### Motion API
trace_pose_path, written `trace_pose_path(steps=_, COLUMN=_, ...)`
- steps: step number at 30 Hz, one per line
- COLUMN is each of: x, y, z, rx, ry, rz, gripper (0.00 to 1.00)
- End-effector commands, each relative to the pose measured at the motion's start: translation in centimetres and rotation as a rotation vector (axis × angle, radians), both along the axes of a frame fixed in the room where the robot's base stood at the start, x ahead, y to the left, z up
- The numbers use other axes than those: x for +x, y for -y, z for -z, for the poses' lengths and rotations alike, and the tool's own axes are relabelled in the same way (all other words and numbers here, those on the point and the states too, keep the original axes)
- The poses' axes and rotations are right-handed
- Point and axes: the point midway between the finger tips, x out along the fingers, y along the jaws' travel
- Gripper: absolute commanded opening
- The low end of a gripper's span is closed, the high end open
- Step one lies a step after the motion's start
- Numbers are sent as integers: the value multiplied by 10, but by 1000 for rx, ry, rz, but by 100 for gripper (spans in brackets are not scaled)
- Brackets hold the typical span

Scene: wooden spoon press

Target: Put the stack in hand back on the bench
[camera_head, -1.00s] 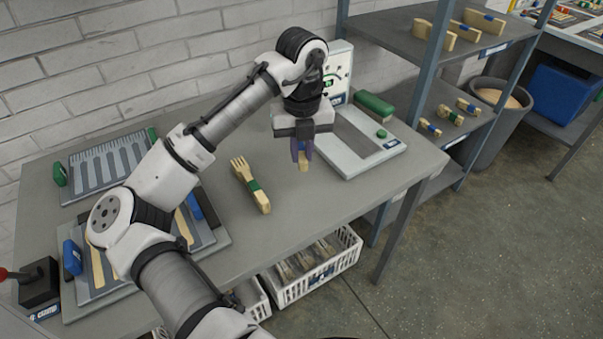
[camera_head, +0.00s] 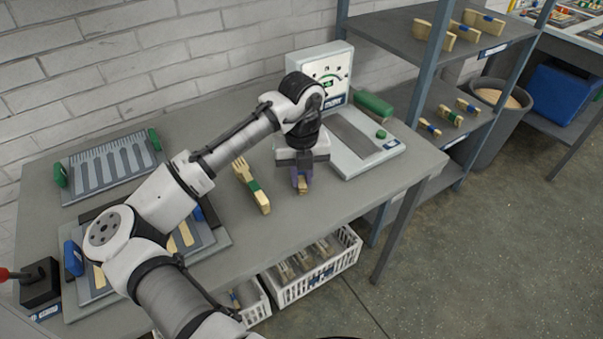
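My gripper (camera_head: 300,178) points down, low over the bench (camera_head: 330,205), and is shut on a small wooden stack. The rest is hidden by the gripper. The stack is at or just above the bench top; I cannot tell whether it touches. Another wooden fork stack (camera_head: 262,204) with a green band lies on the bench just left of my gripper.
Slotted plates (camera_head: 108,158) are at the left. The bench front is clear. White crates (camera_head: 345,262) sit below; shelves (camera_head: 400,45) stand right.

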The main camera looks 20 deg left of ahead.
Motion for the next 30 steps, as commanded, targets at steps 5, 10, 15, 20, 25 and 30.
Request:
trace_pose_path(steps=5, x=0, y=0, z=-1, rx=0, ry=0, rz=0, gripper=37)
trace_pose_path(steps=10, x=0, y=0, z=-1, rx=1, ry=0, rz=0, gripper=37)
trace_pose_path(steps=15, x=0, y=0, z=-6, rx=2, ry=1, rz=0, gripper=37)
trace_pose_path(steps=20, x=1, y=0, z=-30, rx=1, ry=3, rz=2, gripper=37)
trace_pose_path(steps=25, x=1, y=1, z=-69, rx=1, ry=4, rz=1, gripper=37)
trace_pose_path(steps=30, x=0, y=0, z=-103, rx=5, ry=2, rz=-1, gripper=37)
